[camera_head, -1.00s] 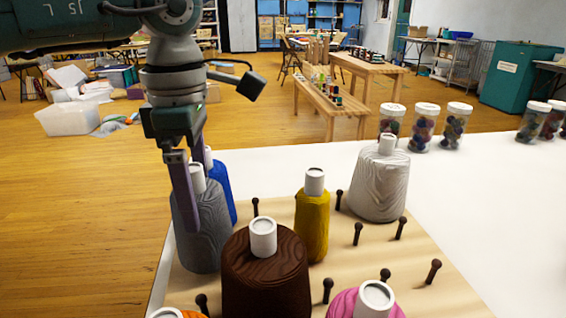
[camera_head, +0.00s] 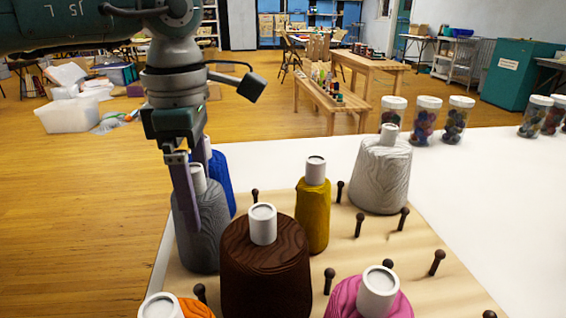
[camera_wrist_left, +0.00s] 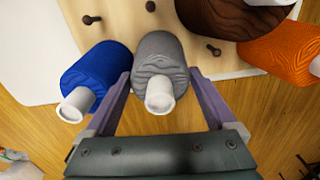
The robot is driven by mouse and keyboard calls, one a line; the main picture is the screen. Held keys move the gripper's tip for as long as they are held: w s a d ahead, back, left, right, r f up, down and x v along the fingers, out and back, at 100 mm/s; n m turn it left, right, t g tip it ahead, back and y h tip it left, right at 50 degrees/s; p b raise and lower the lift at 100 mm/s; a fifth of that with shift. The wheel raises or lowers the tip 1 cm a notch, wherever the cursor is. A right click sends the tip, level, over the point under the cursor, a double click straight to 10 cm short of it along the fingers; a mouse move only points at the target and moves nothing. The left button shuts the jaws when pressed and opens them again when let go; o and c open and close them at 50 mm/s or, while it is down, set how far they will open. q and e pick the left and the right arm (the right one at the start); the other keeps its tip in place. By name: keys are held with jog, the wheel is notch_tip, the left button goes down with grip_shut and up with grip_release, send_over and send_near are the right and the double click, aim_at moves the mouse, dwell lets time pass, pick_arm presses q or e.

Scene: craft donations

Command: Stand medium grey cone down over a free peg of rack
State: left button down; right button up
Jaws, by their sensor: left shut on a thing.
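The medium grey cone (camera_head: 203,232) stands upright, white tube end up, at the left side of the wooden rack (camera_head: 400,285). My left gripper (camera_head: 197,205) is shut on it from above, one finger on each side; the wrist view shows the cone (camera_wrist_left: 160,62) between both fingers. Its base is partly hidden behind the brown cone, so I cannot tell whether it is over a peg or touches the board. Bare pegs (camera_head: 359,225) show at the middle and right of the rack. My right gripper is not in view.
A blue cone (camera_head: 221,180) stands close beside the grey one, and a brown cone (camera_head: 265,270) in front. Yellow (camera_head: 313,215), white (camera_head: 380,175), pink (camera_head: 350,298) and orange (camera_head: 193,308) cones stand around. Jars (camera_head: 427,120) stand on the white table behind.

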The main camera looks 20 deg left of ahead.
pick_arm(q)
jog(key=shift+f, duration=0.1)
grip_release()
